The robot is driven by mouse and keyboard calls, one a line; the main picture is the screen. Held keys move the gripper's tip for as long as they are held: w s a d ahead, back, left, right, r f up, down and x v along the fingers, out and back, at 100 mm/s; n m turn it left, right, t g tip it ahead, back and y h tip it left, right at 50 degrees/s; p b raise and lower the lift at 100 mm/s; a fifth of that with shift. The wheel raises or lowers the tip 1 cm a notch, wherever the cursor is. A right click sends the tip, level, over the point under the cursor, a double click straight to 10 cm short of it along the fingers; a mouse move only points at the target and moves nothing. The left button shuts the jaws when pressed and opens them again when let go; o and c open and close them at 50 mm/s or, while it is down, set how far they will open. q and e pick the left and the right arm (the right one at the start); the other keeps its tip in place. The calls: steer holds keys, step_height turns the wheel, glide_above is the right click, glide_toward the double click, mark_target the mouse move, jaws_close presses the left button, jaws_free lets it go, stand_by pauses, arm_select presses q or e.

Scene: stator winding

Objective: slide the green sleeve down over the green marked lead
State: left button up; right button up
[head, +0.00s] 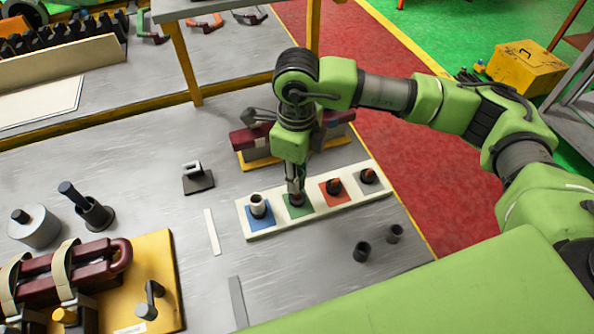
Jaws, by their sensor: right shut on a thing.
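My right gripper (296,196) points straight down at the green square (304,212) of a white board (280,229). It is shut on a small piece standing at that square, taken to be the green sleeve. The fingers mostly hide this piece, and its colour cannot be made out. I cannot tell whether it touches the board. I cannot pick out the green marked lead. A dark red coil (251,139) stands behind the board, partly hidden by my right arm. My left gripper is not in view.
The board's blue square (262,221) holds a pale cylinder (258,205); its orange-red square (326,198) holds a dark piece. Two dark cups (362,251) stand front right. Another dark red coil (85,268) lies on a yellow plate (164,262) at left. A black block (198,182) stands between.

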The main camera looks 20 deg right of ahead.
step_height(320, 180, down, 2)
steer(key=shift+f+b, duration=0.1)
steer(key=shift+b, duration=0.3)
steer(key=shift+f+b, duration=0.95)
steer(key=shift+b, duration=0.15)
steer(key=o, duration=0.9)
steer(key=shift+r, duration=0.15)
step_height(320, 180, up, 12)
steer(key=shift+f, duration=0.1)
